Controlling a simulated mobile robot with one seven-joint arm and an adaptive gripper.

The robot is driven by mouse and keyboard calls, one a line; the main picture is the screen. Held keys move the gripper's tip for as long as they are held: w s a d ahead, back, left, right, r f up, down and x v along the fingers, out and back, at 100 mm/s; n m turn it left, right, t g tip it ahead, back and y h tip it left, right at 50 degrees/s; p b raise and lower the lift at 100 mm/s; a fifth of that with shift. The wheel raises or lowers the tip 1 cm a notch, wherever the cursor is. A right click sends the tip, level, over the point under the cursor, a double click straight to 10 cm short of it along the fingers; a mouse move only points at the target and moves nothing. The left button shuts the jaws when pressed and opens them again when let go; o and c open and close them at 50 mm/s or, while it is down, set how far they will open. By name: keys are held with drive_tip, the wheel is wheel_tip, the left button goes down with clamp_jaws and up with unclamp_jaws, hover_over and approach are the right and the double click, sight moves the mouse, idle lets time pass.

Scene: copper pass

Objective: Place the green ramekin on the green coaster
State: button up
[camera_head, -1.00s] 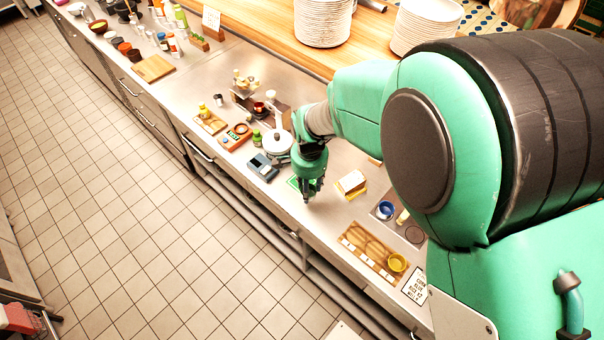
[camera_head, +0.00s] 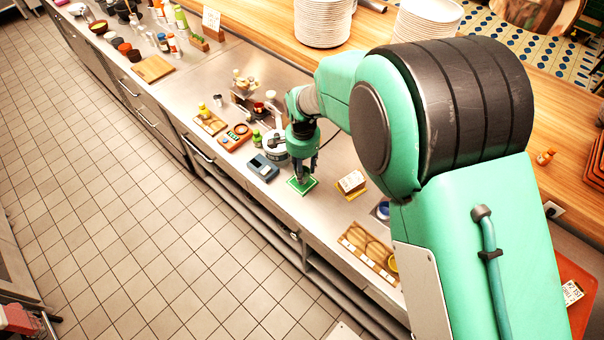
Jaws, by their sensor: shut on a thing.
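The green coaster (camera_head: 311,187) lies flat on the steel counter, near its front edge. My gripper (camera_head: 303,180) points down over the coaster, with its fingertips at or just above it. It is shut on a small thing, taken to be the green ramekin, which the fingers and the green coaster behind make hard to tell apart. I cannot tell whether the ramekin touches the coaster.
A blue-grey scale-like device (camera_head: 263,167) and a round white-topped pot (camera_head: 274,147) stand close left of my gripper. A card block (camera_head: 350,181) on a yellow base is to the right. A wooden tray (camera_head: 366,250) and blue bowl (camera_head: 383,210) are further right.

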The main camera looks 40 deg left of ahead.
drive_tip(key=shift+w+a, duration=0.15)
drive_tip(key=shift+a, duration=0.1)
drive_tip(key=shift+w+f, duration=0.1)
drive_tip(key=shift+f, duration=0.2)
drive_tip(key=shift+a+f, duration=0.1)
drive_tip(key=shift+f, duration=1.4)
drive_tip(key=shift+f, duration=0.15)
drive_tip(key=o, duration=1.2)
drive_tip(key=shift+c, duration=0.2)
wheel_tip(320, 180, up, 12)
drive_tip(key=shift+r, duration=0.2)
